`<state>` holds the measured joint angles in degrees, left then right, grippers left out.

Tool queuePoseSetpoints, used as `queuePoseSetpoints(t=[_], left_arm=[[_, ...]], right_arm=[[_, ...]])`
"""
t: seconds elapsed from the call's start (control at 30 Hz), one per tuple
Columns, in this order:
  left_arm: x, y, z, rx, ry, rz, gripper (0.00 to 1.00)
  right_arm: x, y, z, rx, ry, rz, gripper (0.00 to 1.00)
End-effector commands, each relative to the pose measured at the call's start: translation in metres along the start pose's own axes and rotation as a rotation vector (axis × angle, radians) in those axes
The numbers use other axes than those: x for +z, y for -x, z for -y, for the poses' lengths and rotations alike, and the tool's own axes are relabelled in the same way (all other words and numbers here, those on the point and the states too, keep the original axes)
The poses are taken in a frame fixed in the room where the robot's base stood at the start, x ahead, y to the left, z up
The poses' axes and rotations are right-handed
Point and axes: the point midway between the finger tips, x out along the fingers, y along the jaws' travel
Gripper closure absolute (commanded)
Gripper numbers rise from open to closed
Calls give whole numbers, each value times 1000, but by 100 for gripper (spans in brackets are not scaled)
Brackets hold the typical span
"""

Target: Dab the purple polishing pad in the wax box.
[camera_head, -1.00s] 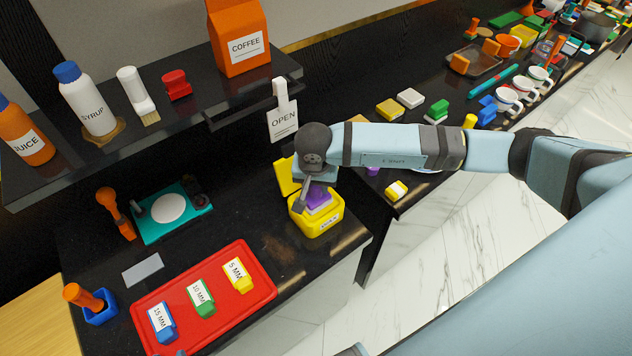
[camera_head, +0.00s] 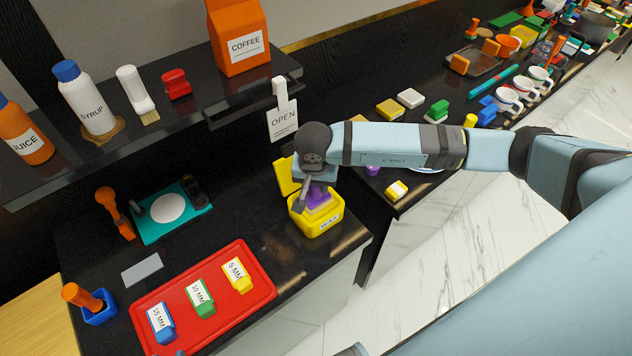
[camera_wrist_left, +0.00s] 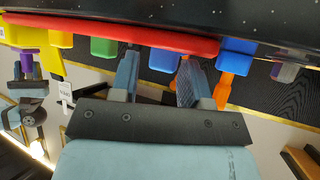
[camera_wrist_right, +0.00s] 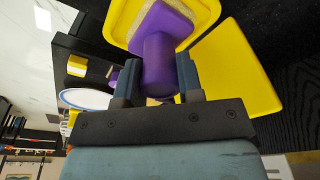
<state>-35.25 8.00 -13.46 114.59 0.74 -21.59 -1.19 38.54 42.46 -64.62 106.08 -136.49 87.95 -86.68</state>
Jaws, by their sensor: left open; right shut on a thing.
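The yellow wax box (camera_head: 325,226) stands near the right front edge of the dark counter, its lid (camera_head: 287,176) open at the back. My right gripper (camera_head: 313,188) is over the box, shut on the purple polishing pad (camera_head: 319,199). In the right wrist view, the fingers (camera_wrist_right: 157,78) grip the handle of the purple pad (camera_wrist_right: 172,20). The pad's pale underside faces into the box (camera_wrist_right: 119,18); I cannot tell whether it touches the wax. My left gripper (camera_wrist_left: 157,80) is open and empty in the left wrist view.
A red tray (camera_head: 262,262) with several labelled blocks lies left of the box. A teal device with a white disc (camera_head: 168,208) is behind it. An OPEN sign (camera_head: 283,122) hangs from the shelf near my right wrist. A second counter with cups and blocks lies to the right.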

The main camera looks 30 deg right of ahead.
Motion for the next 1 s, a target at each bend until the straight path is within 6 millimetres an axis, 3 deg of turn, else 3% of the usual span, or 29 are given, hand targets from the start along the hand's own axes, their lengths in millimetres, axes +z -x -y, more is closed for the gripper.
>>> queuePoseSetpoints(t=[0.47, 1.0], left_arm=[[1, 0, 0, 0, 0, 2, 57], [-9, 7, 0, 0, -1, 12, 57]], right_arm=[[3, -2, -1, 5, 2, 5, 100], [-5, 39, 0, 2, 1, 2, 100]])
